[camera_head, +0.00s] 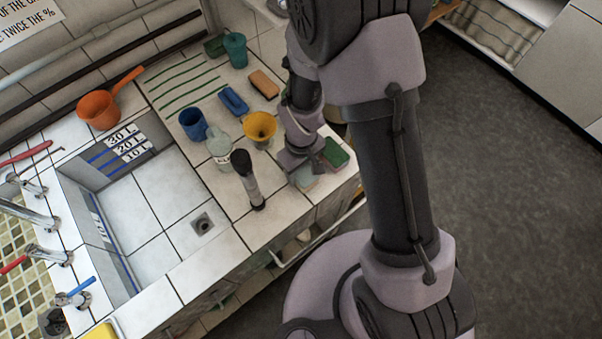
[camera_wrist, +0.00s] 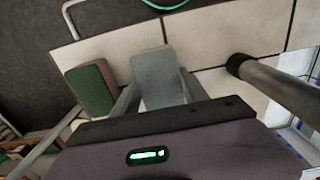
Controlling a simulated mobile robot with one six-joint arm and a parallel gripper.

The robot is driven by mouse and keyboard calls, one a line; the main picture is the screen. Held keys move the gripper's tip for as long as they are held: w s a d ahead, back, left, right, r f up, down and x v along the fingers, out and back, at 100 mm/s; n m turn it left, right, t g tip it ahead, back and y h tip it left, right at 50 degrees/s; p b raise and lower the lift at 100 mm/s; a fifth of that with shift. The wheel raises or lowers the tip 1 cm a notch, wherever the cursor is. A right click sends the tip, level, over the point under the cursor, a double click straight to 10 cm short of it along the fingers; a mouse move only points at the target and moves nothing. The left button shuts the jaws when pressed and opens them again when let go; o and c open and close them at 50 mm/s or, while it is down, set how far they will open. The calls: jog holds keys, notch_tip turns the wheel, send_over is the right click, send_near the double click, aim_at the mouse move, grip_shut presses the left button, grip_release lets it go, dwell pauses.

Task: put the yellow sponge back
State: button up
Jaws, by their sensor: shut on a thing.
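My gripper (camera_head: 306,174) is low over the tiled counter's front edge, shut on a pale grey-green sponge (camera_wrist: 158,78). In the wrist view the sponge lies between my two fingers; its far end is clear of them. In the head view only a little of this sponge (camera_head: 304,182) shows under my gripper. A yellow object (camera_head: 101,331) is cut off at the lower left.
A black-handled tool (camera_head: 248,180), a yellow funnel (camera_head: 259,128), a clear bottle (camera_head: 219,153) and a blue mug (camera_head: 192,124) stand near the sink (camera_head: 150,215).

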notch_tip(320, 180, down, 2)
jog(key=shift+f, duration=0.1)
jog(key=shift+f+b, duration=0.2)
jog(key=shift+b, duration=0.2)
jog(key=o, duration=1.3)
jog(key=shift+r, duration=0.1)
